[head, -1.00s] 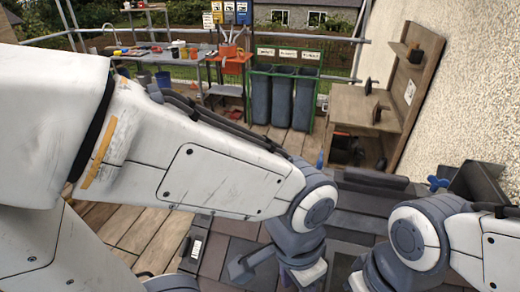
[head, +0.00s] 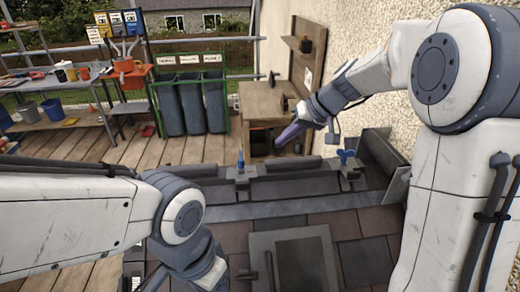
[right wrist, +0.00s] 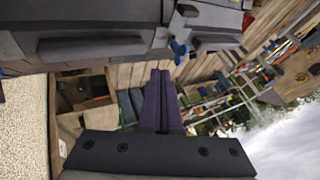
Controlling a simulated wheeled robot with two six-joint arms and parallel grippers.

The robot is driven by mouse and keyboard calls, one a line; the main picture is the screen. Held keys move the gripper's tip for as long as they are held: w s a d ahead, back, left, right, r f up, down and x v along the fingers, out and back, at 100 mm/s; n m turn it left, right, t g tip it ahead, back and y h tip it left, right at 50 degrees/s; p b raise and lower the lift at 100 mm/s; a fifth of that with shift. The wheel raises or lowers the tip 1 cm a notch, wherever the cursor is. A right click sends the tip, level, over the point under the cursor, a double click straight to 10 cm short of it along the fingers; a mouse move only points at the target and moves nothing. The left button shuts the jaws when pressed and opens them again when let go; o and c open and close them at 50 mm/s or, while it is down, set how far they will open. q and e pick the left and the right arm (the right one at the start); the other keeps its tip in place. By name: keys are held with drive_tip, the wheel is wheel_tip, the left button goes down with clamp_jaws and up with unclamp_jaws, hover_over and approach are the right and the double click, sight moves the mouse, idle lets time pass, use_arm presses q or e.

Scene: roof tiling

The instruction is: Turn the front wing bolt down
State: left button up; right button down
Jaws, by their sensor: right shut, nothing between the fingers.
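Two blue wing bolts stand on clamps along the ridge in the head view: one at the left (head: 240,160), upright, and one at the right (head: 346,157). I cannot tell which is the front one. My right gripper (head: 290,134) hangs in the air above and between them, pointing left and down, its purple fingers shut and empty. In the right wrist view the shut fingers (right wrist: 160,98) point past a blue wing bolt (right wrist: 179,51), touching neither bolt. My left arm comes in at the lower left; its fingertips are out of the picture.
Below the ridge lie brown tiles (head: 365,235) and a roof window (head: 300,262). A dark upright panel (head: 378,155) stands beside the right bolt. Behind are a wooden bench (head: 262,103), dark bins (head: 190,103) and a rough wall.

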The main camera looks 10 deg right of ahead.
drive_tip(key=p, duration=0.3)
approach(243, 163)
drive_tip(key=f, duration=0.1)
drive_tip(key=w+d+f, duration=0.1)
drive_tip(key=f, duration=0.1)
drive_tip(key=w+f, duration=0.1)
drive_tip(key=shift+d+f, duration=0.15)
drive_tip(key=shift+d, duration=0.15)
drive_tip(key=a+p, duration=0.1)
drive_tip(key=a, duration=0.2)
drive_tip(key=shift+a+r+p, duration=0.15)
drive_tip(key=shift+r+p, duration=0.05)
drive_tip(key=shift+p, duration=0.1)
drive_tip(key=shift+a+f, duration=0.2)
drive_tip(key=shift+a, duration=0.1)
